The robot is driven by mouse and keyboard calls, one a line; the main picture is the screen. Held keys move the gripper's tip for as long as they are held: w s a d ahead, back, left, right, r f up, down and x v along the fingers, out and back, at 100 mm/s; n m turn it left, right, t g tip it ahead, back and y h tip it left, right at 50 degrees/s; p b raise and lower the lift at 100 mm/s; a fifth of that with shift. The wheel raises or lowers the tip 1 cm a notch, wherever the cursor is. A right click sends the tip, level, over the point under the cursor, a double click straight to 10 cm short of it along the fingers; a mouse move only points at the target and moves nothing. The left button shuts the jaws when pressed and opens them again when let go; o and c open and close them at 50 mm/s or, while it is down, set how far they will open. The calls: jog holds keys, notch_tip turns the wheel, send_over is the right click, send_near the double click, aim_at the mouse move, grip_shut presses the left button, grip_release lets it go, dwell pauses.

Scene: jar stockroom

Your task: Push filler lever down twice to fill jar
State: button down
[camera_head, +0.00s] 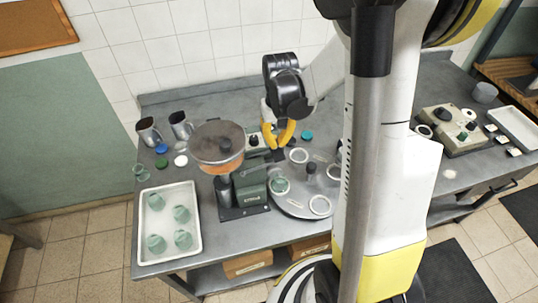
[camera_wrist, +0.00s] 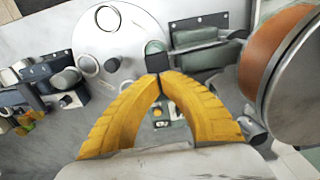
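The filler stands on the bench: a round lidded hopper (camera_head: 218,143) with orange-brown contents above a green body (camera_head: 250,192). Its hopper also fills the right of the wrist view (camera_wrist: 272,55). A dark bar, perhaps the lever (camera_head: 252,160), shows beside the hopper, partly hidden. A green jar (camera_head: 281,186) sits in a ring of the grey turntable (camera_head: 290,207), and it also shows in the wrist view (camera_wrist: 154,46). My gripper (camera_head: 276,147) hangs behind and right of the hopper, with its yellow fingers drawn together at the tips (camera_wrist: 158,76). I see nothing held between them.
A white tray (camera_head: 146,249) with several green jars lies at the left. Two metal mugs (camera_head: 149,132) and coloured lids (camera_head: 162,149) stand near the back. A control box (camera_head: 449,130) sits on the right part of the bench. The turntable carries several white rings and a central knob.

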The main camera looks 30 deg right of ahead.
aim_at(277, 152)
jog(key=shift+f, duration=0.15)
jog(key=shift+f+b, duration=1.55)
jog(key=shift+s+d+f+b, duration=0.1)
jog(key=shift+f+b, duration=1)
jog(key=shift+f, duration=0.15)
jog(key=shift+d+f+b, duration=0.1)
jog(key=shift+f+b, duration=1)
jog(key=shift+f, duration=0.1)
jog(key=shift+r, duration=0.1)
jog(key=shift+r+p, duration=2.85)
jog(key=shift+r, duration=1.25)
jog(key=shift+f, duration=0.15)
